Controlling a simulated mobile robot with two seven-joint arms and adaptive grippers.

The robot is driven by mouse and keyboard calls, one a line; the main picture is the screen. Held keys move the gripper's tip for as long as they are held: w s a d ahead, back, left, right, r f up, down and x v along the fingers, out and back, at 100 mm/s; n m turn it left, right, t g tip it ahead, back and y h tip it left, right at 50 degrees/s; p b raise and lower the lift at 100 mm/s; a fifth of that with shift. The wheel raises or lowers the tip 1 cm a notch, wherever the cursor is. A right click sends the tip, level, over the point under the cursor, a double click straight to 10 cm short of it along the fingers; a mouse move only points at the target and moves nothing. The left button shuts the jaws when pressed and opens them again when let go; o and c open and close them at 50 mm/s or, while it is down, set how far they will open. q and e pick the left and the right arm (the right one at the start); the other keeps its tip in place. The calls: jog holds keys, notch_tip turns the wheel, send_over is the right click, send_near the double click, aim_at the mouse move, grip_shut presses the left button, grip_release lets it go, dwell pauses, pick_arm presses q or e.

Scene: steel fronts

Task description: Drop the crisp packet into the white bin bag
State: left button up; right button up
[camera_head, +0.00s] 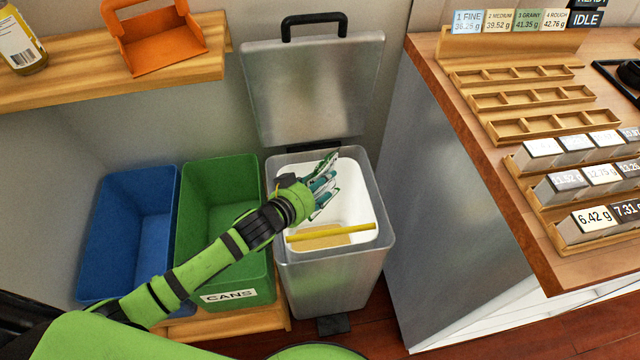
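The steel bin stands open in the middle, its lid (315,95) raised against the wall. The white bin bag (357,205) lines its inside. My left gripper (318,187) reaches in from the lower left and hangs over the bag's opening. A small teal and white crisp packet (325,174) shows at its fingers, which appear shut on it. The fingers hide part of the packet and of the bag. My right gripper is not in view.
A yellow bar (332,233) lies across the front of the bin opening. A blue bin (130,235) and a green bin (215,185) labelled CANS stand at left. A wooden counter (470,150) with trays is at right, a shelf (110,82) with an orange holder at upper left.

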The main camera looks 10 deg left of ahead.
pick_arm(q)
jog(key=shift+f, duration=0.15)
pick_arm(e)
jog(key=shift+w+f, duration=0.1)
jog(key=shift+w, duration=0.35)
pick_arm(q)
jog(key=o, duration=1.1)
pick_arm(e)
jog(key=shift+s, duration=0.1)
pick_arm(q)
jog(key=shift+s, duration=0.1)
jog(key=v, duration=1.1)
jog(key=shift+s+a+r, duration=0.15)
jog(key=shift+s+r, duration=0.15)
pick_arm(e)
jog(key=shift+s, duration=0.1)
pick_arm(q)
jog(key=shift+f, duration=0.1)
